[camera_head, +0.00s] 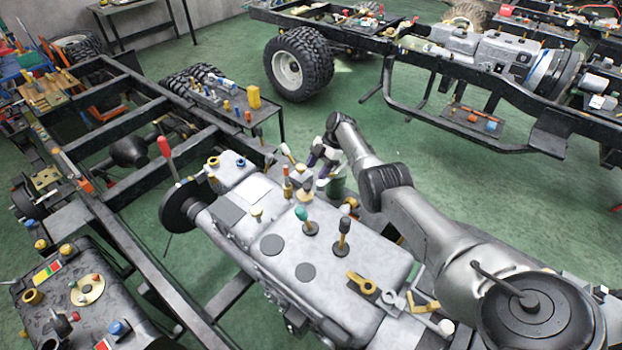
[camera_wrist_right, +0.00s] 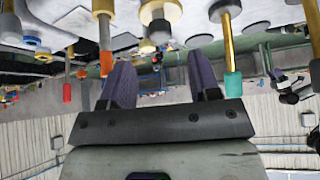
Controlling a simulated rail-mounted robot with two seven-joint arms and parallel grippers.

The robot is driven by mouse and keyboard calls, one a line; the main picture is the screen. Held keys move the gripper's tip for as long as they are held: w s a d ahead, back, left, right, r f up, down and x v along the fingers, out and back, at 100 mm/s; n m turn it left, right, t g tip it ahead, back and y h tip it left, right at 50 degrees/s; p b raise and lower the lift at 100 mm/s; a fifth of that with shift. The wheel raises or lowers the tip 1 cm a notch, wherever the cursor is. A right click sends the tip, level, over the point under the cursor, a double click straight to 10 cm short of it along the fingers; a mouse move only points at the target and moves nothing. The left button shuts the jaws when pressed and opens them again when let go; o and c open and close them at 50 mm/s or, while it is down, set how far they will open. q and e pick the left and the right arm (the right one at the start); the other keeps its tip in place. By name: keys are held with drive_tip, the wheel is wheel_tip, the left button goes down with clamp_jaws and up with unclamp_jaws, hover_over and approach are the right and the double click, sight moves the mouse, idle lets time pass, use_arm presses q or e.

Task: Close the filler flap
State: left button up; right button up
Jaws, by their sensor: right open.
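My right gripper (camera_head: 318,160) is at the far right edge of the grey gearbox-like housing (camera_head: 325,262). In the right wrist view its two dark purple fingers (camera_wrist_right: 161,82) stand apart with nothing held between them. A cream and yellow round fitting (camera_wrist_right: 160,14) with a dark centre lies beyond the fingertips. I cannot tell for sure which part is the filler flap, or how far open it stands. Small brass and yellow fittings (camera_head: 304,191) are close to the gripper on the housing. My left gripper is not in view.
A teal-knobbed lever (camera_head: 302,214) and a black-knobbed lever (camera_head: 344,225) rise from the housing. A red-handled tool (camera_head: 166,149) stands at its left end. Yellow levers (camera_head: 362,284) sit near its right end.

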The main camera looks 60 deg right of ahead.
drive_tip(key=v, duration=0.7)
drive_tip(key=shift+b, duration=0.3)
drive_tip(key=shift+a, duration=0.1)
